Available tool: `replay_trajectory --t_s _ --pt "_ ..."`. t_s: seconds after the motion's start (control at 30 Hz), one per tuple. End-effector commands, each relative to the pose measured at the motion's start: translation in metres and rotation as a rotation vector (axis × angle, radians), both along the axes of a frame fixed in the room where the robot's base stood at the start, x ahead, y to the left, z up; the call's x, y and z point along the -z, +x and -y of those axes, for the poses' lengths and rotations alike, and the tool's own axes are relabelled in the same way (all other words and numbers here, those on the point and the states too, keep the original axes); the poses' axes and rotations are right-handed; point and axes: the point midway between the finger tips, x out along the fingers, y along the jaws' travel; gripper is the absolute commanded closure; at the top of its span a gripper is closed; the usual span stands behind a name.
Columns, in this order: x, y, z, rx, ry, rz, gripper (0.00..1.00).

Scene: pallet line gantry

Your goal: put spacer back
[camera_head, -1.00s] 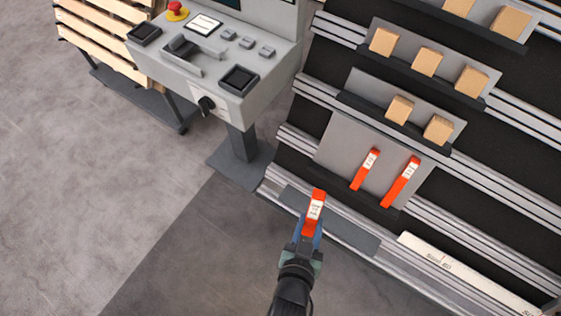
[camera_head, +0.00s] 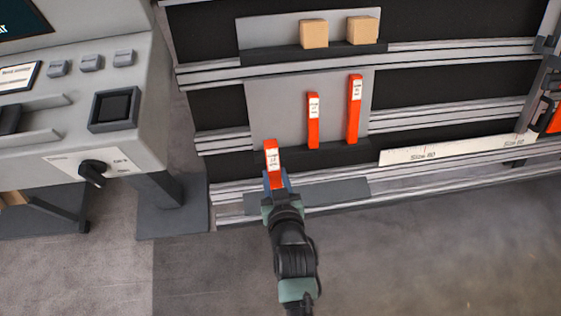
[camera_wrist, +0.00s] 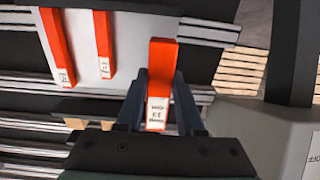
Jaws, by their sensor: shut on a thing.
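An orange spacer with a white label (camera_head: 271,158) is held upright in my gripper (camera_head: 275,181), which is shut on its lower part. In the wrist view the held spacer (camera_wrist: 162,62) stands between the two fingers (camera_wrist: 158,92). It is in front of the left part of a grey panel (camera_head: 267,108) with a dark ledge. I cannot tell whether it touches the panel or ledge. Two other orange spacers, a shorter one (camera_head: 313,120) and a taller one (camera_head: 354,108), stand on that ledge to the right of the held one.
A control console (camera_head: 110,105) with a black rotary knob (camera_head: 93,172) stands close on the left. Wooden blocks (camera_head: 314,34) sit on the shelf above. A white size strip (camera_head: 450,149) runs along the rail to the right. The floor in front is clear.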

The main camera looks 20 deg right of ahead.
Motion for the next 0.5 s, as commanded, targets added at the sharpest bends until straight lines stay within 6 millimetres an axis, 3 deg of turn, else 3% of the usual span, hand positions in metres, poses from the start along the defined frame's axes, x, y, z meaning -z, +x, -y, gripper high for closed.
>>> replay_trajectory --t_s 0.03,0.5 --pt "0.011 0.002 0.007 0.013 -0.001 0.003 1.00" --pt "0.022 0.017 0.020 0.029 -0.002 0.005 1.00"
